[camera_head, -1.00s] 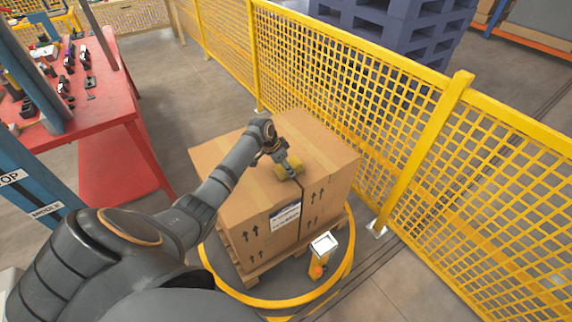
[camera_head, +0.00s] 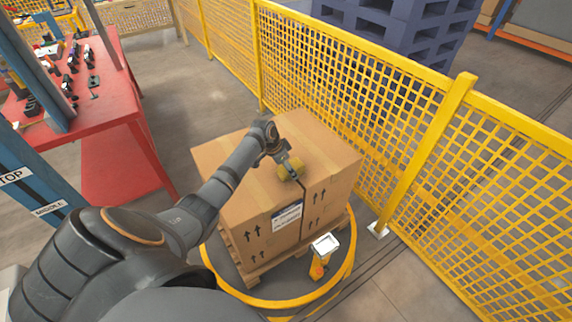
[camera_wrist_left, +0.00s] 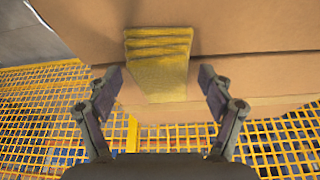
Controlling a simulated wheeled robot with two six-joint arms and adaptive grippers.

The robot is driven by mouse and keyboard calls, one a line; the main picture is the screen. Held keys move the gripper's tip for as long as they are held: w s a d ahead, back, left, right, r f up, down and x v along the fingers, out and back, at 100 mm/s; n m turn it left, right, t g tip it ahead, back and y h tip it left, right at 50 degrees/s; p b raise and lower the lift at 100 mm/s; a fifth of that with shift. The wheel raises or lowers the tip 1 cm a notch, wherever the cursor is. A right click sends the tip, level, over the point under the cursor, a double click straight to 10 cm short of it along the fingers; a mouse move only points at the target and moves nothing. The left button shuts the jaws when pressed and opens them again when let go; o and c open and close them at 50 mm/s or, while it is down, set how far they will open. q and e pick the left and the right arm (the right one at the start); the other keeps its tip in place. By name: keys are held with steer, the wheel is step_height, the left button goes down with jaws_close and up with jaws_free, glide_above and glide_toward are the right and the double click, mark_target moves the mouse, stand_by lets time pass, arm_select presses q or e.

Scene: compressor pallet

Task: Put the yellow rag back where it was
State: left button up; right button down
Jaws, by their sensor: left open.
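The yellow rag (camera_head: 288,164) lies on top of the large cardboard box (camera_head: 240,182). In the left wrist view the folded rag (camera_wrist_left: 158,60) lies between and beyond my open fingers, with free space on both sides of it. My left gripper (camera_head: 290,172) is over the box top at the rag; it also shows open in the left wrist view (camera_wrist_left: 163,92). Whether the fingers touch the box cannot be told. My right gripper is not in view.
The box stands on a pallet (camera_head: 250,272) inside a yellow ring (camera_head: 270,299). A small yellow post with a white top (camera_head: 325,245) stands in front. A yellow mesh fence (camera_head: 345,75) runs close behind. A red workbench (camera_head: 105,95) with tools stands at the left.

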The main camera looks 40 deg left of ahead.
arm_select(q)
steer(key=v, duration=1)
steer(key=shift+s+d+r, duration=0.2)
steer(key=shift+s+d, duration=0.05)
steer(key=shift+s, duration=0.05)
